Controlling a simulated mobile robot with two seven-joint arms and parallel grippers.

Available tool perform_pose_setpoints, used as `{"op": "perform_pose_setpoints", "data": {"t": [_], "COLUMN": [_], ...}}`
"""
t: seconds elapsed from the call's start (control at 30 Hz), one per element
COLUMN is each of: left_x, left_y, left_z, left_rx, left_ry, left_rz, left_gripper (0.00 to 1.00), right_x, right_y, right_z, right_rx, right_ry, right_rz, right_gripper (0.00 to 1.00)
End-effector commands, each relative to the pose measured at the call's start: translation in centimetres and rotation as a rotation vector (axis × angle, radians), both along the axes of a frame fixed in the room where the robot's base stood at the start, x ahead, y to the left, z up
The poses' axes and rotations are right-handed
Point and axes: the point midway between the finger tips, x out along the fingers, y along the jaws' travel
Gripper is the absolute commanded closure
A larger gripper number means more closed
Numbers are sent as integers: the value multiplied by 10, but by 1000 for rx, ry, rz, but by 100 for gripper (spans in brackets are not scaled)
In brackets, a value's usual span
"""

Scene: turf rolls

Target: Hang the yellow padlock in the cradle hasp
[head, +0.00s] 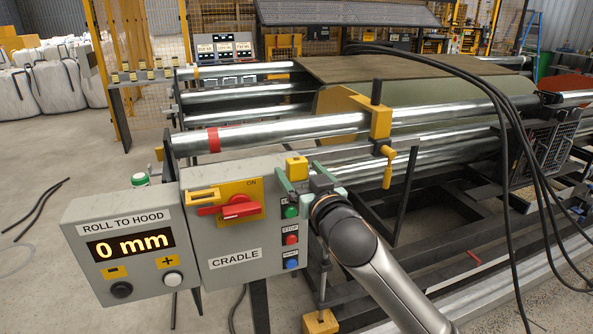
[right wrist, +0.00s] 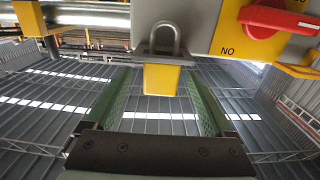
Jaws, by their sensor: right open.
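The yellow padlock (head: 297,168) sits at the top right corner of the grey cradle box. In the right wrist view, which is upside down, its yellow body (right wrist: 162,79) and grey shackle show at a small grey bracket (right wrist: 148,52). My right gripper (head: 308,184) is open at that corner, its green fingers on either side of the padlock in the wrist view, with gaps to both. It is not holding the padlock. The cradle panel has a red switch handle (head: 238,206) and a yellow slotted piece (head: 202,195); I cannot tell clearly which part is the hasp. My left gripper is out of view.
A display box (head: 125,222) reading 0 mm adjoins the cradle box (head: 222,274) on the left. Green, red and blue buttons sit close to my right gripper. Steel rollers (head: 275,132) and a yellow clamp (head: 381,120) stand behind. Black cables (head: 503,130) hang at the right.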

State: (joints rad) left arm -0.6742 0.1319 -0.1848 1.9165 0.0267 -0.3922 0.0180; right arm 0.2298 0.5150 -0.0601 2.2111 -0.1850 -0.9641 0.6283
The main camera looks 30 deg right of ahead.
Motion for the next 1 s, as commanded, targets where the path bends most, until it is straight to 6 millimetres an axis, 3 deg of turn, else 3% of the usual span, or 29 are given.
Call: {"op": "perform_pose_setpoints", "data": {"t": [0.23, 0.4, 0.7, 1.0], "left_x": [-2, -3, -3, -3], "left_y": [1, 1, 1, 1], "left_z": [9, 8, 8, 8], "left_rx": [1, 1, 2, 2], "left_ry": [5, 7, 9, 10], "left_rz": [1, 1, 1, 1], "left_gripper": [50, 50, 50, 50], "right_x": [30, 46, 50, 50], "right_y": [-6, -10, -11, -11], "right_z": [15, 12, 11, 11], "right_rx": [-2, -1, -1, -1], "right_ry": [-1, 1, 1, 1], "right_rz": [-2, -1, -1, -1], "right_gripper": [12, 12, 12, 45]}}
